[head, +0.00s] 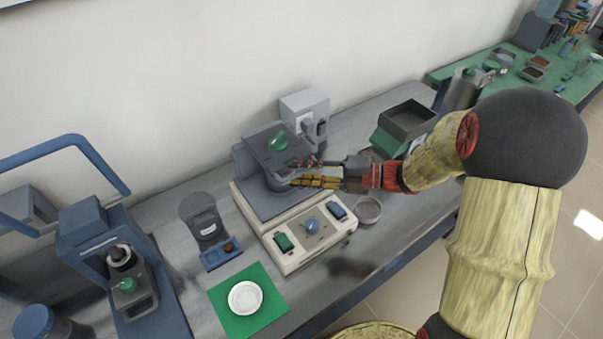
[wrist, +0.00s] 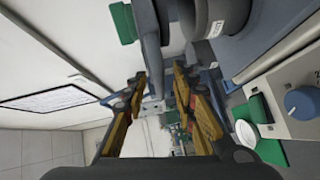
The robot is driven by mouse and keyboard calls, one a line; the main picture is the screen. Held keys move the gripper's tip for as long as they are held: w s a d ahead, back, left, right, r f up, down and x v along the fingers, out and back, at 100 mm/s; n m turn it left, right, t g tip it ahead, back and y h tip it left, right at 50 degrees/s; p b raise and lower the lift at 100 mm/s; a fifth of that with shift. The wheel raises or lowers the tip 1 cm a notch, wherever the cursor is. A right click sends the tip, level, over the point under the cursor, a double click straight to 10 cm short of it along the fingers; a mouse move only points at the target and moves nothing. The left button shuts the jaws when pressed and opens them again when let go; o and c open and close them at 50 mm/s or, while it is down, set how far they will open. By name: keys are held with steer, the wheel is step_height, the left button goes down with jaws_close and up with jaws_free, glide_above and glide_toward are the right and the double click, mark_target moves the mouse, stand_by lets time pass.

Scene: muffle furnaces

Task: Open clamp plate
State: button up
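My gripper (head: 294,173) comes from the right at the plate's near edge, one finger above the other. In the wrist view my gripper (wrist: 160,75) has its fingers apart, with the grey plate (wrist: 149,45) edge-on in line with the gap. The green knob (wrist: 123,22) shows on the left there. I cannot tell whether the fingers touch the plate.
A shallow metal dish (head: 368,209) sits right of the machine. A green mat (head: 225,310) with a white dish (head: 245,297) lies in front. A blue device (head: 95,232) stands at left. An open-topped box (head: 407,118) stands behind my arm.

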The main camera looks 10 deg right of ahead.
steer(key=c, duration=0.4)
jaws_close()
stand_by(0.5)
